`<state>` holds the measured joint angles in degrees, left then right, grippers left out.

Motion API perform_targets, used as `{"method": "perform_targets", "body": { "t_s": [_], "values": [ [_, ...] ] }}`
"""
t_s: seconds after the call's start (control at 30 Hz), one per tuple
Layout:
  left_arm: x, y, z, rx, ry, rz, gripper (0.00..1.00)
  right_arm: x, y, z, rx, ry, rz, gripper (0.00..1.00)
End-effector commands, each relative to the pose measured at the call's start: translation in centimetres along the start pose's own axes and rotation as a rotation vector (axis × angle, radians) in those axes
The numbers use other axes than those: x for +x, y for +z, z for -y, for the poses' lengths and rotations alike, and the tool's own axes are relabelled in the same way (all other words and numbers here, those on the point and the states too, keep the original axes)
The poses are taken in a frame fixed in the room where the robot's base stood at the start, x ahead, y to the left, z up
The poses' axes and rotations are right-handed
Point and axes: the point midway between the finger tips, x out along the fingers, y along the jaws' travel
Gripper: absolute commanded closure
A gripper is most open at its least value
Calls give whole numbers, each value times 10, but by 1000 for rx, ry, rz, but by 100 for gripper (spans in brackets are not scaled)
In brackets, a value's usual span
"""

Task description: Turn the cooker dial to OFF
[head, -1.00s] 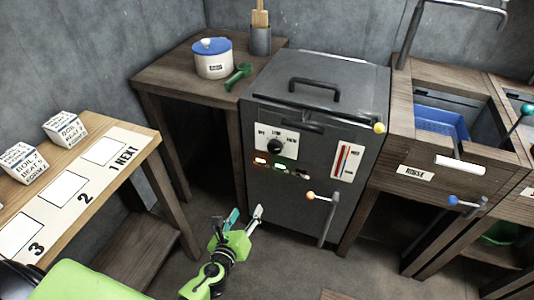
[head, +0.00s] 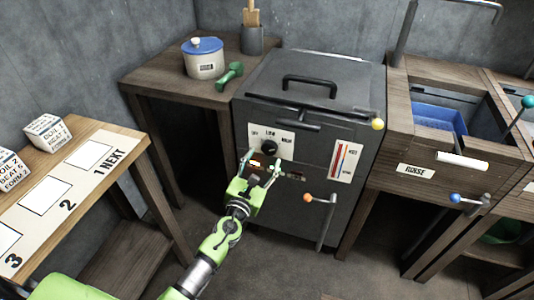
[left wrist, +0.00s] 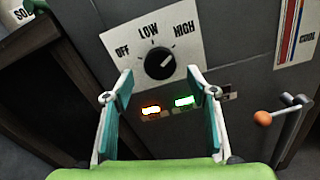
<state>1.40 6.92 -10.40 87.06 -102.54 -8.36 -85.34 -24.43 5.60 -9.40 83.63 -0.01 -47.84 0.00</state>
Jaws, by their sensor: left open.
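The cooker (head: 300,110) is a dark grey cabinet with a lidded top. Its black dial (head: 269,147) sits on a white plate (head: 286,133) on the front. In the left wrist view the dial (left wrist: 159,63) is seen close up, with OFF at left, LOW at top and HIGH at right. My left gripper (head: 262,160) is open and empty, in front of and just below the dial. In the left wrist view its fingers (left wrist: 160,92) stand apart on either side below the dial. My right gripper is not in view.
Below the dial are an orange light (left wrist: 151,111) and a green light (left wrist: 184,101). An orange-knobbed lever (head: 309,198) and a gauge (head: 344,161) are to the right. A side table (head: 150,82) holds a white pot (head: 204,62). A numbered bench (head: 75,185) is at left.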

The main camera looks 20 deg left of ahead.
Motion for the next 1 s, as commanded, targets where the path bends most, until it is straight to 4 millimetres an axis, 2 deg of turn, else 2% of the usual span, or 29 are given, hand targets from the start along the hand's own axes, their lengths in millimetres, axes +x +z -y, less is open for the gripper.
{"method": "perform_targets", "body": {
  "t_s": [0.1,0.3,0.67,0.8,1.0],
  "values": [
    [20,0,0,-2,1,1,48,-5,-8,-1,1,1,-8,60],
    [38,-1,0,-2,0,0,48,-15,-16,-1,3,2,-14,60],
    [41,-1,0,-2,0,-1,48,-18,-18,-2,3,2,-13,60],
    [41,-1,0,-2,0,-1,84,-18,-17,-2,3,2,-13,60],
    [41,-1,0,-4,0,-1,86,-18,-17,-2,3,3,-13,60]
  ]
}}
